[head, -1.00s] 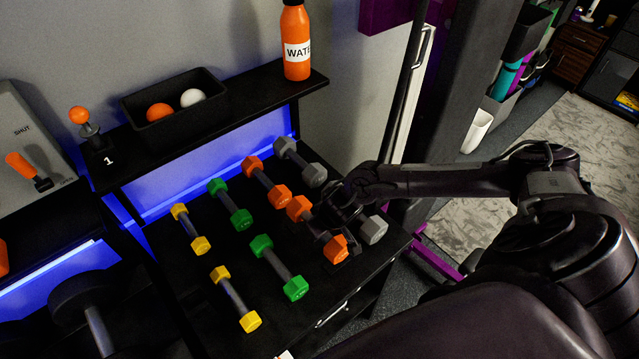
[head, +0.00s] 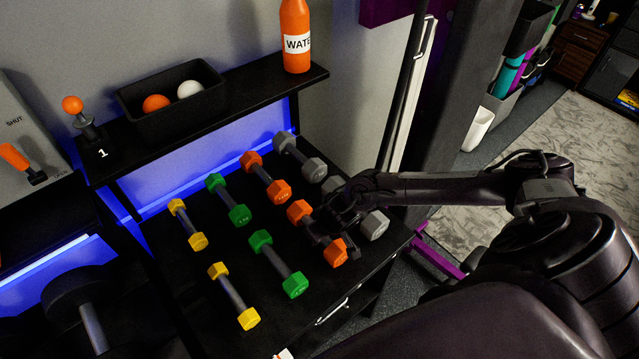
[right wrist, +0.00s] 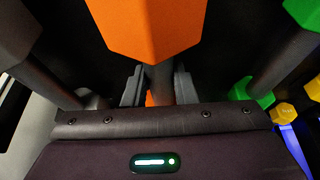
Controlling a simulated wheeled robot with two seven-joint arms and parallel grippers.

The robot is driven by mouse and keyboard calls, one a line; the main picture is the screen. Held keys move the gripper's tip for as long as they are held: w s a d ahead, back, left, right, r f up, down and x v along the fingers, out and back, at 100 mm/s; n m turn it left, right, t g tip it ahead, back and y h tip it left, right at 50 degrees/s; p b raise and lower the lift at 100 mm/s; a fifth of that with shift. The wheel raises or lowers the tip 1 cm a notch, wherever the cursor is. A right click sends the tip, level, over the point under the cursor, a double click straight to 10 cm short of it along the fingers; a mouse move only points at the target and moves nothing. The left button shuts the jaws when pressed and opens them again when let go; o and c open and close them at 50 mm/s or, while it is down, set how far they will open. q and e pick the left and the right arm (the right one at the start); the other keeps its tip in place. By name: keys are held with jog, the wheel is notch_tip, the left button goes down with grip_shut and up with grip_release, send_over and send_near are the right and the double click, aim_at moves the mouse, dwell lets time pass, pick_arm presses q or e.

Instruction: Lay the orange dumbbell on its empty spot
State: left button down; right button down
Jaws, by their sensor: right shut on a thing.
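My right gripper (head: 322,232) is shut on the handle of an orange dumbbell (head: 336,253) in the front row of the black rack top. This dumbbell lies between a green dumbbell (head: 278,264) and a grey one (head: 375,225), roughly parallel to them. It looks at or very near the surface; contact is hidden. In the right wrist view its near orange head (right wrist: 148,28) fills the top, and its handle runs down between the fingers. A second orange dumbbell (head: 264,177) lies in the back row. My left gripper is not in view.
Yellow dumbbells (head: 233,297) lie at left, and another grey one (head: 300,157) at the back right. A shelf behind holds a black bin (head: 172,112) with balls and an orange water bottle (head: 296,40). A dark upright post stands right of the rack.

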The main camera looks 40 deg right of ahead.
jog(key=shift+w+r, duration=0.2)
jog(key=c, duration=1.1)
grip_release()
jog(key=shift+s, duration=0.15)
jog(key=shift+c, duration=0.2)
jog(key=shift+o, duration=0.2)
jog(key=shift+s+f, duration=0.2)
jog(key=shift+f, duration=0.1)
jog(key=v, duration=0.8)
jog(key=shift+w+a+r, duration=0.1)
jog(key=shift+w, duration=0.1)
jog(key=shift+s, duration=0.1)
